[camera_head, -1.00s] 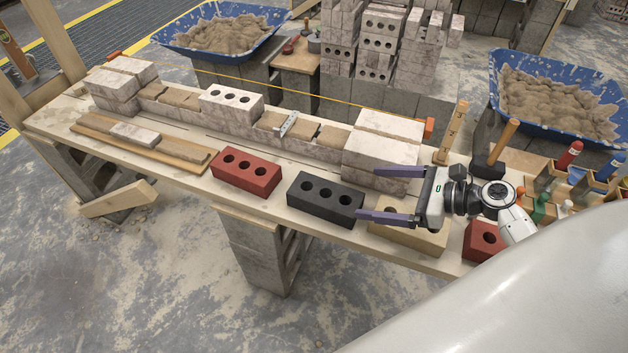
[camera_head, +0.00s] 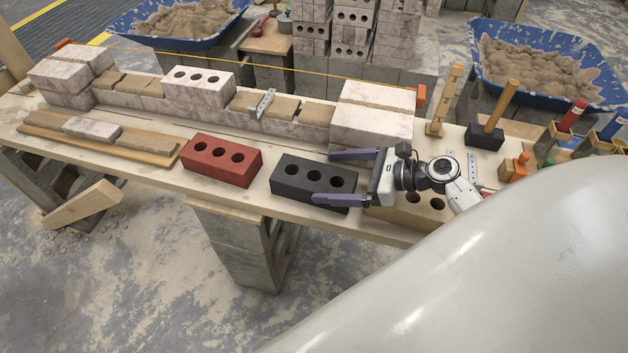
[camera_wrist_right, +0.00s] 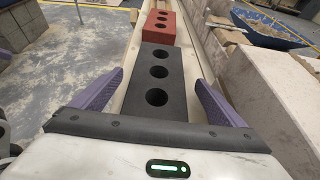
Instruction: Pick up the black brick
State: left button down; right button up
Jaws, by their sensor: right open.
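The black brick (camera_head: 302,181), with three round holes in its top, lies on the wooden plank bench. My right gripper (camera_head: 327,177) is open, its two purple fingers spread on either side of the brick's right end in the head view. In the right wrist view the black brick (camera_wrist_right: 178,107) lies between the open fingers (camera_wrist_right: 158,95), with a gap to the right finger.
A red brick (camera_head: 221,160) lies left of the black one, and a tan brick (camera_head: 408,215) lies partly under my right wrist. Behind stands a low wall with a white end block (camera_head: 372,112).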

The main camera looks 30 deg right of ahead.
aim_at(310, 173)
jog(key=x, duration=0.5)
jog(key=shift+w+a+b, duration=0.1)
jog(key=shift+a+b, duration=0.1)
jog(key=shift+b, duration=0.1)
jog(key=c, duration=2.2)
jog(key=shift+o, duration=0.2)
jog(key=shift+w+d+r, duration=0.1)
jog(key=shift+w+r, duration=0.05)
jog(key=shift+r, duration=0.25)
